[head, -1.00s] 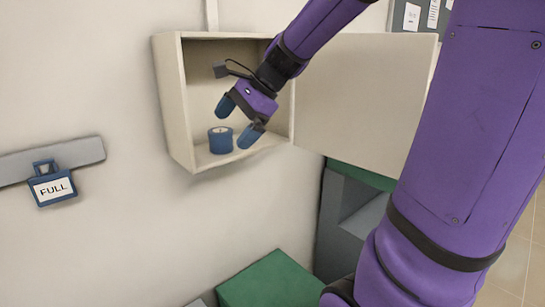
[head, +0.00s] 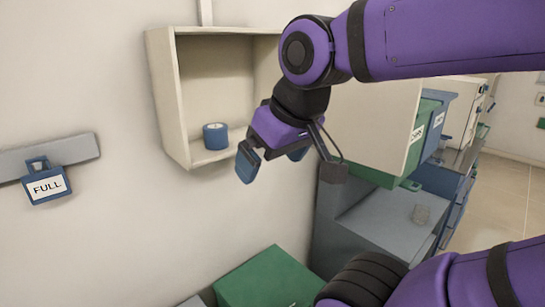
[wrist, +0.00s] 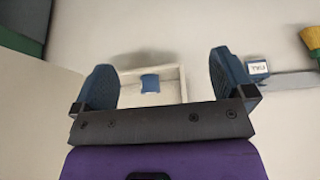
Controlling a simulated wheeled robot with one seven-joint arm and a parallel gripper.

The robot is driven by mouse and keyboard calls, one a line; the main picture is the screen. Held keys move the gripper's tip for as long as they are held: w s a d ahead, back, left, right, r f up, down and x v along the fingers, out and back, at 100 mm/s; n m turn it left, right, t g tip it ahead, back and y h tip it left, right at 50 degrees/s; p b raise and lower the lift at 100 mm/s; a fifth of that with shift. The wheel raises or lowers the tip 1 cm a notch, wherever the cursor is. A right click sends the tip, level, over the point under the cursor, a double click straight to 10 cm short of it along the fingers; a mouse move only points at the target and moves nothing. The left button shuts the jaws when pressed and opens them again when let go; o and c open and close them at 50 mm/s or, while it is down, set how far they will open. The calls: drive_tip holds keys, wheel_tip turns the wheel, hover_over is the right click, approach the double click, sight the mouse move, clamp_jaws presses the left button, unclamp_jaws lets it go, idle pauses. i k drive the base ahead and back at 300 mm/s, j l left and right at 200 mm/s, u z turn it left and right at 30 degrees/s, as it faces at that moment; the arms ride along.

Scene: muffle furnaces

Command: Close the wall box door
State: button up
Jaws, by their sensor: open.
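The beige wall box (head: 172,95) hangs on the wall in the head view, its front open. Its door (head: 375,125) stands swung out to the right, partly hidden behind my arm. A blue roll-like object (head: 216,137) sits on the box floor. My gripper (head: 270,160) is open and empty, in front of the box's lower right part, left of the door. In the wrist view, my gripper's fingers (wrist: 165,85) are spread, with the box (wrist: 172,72) and the blue object (wrist: 150,83) beyond them. The pale door panel (wrist: 45,115) shows at the left there.
A blue tag reading FULL (head: 45,183) hangs from a grey rail (head: 82,149) on the left wall. A green box (head: 268,280) is below. Green and blue bins (head: 436,125) and a grey cabinet (head: 385,222) stand at the right.

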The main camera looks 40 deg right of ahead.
sight(371, 124)
drive_tip(key=k+l+u, duration=0.25)
drive_tip(key=k+l, duration=0.5)
drive_tip(key=l, duration=0.15)
drive_tip(key=k+l+u, duration=0.15)
drive_tip(key=l, duration=0.35)
drive_tip(key=k+l+u, duration=0.1)
drive_tip(key=l, duration=0.35)
drive_tip(key=k+l+u, duration=0.15)
drive_tip(key=k+l, duration=0.15)
drive_tip(key=l, duration=0.15)
drive_tip(key=k+l+u, duration=0.15)
drive_tip(key=l, duration=0.25)
drive_tip(key=k+l+u, duration=0.1)
drive_tip(key=k+l, duration=0.4)
drive_tip(key=l, duration=0.2)
drive_tip(key=k+l+u, duration=0.15)
drive_tip(key=l, duration=0.25)
drive_tip(key=i+l+u, duration=0.15)
drive_tip(key=i+l, duration=0.15)
drive_tip(key=i, duration=0.15)
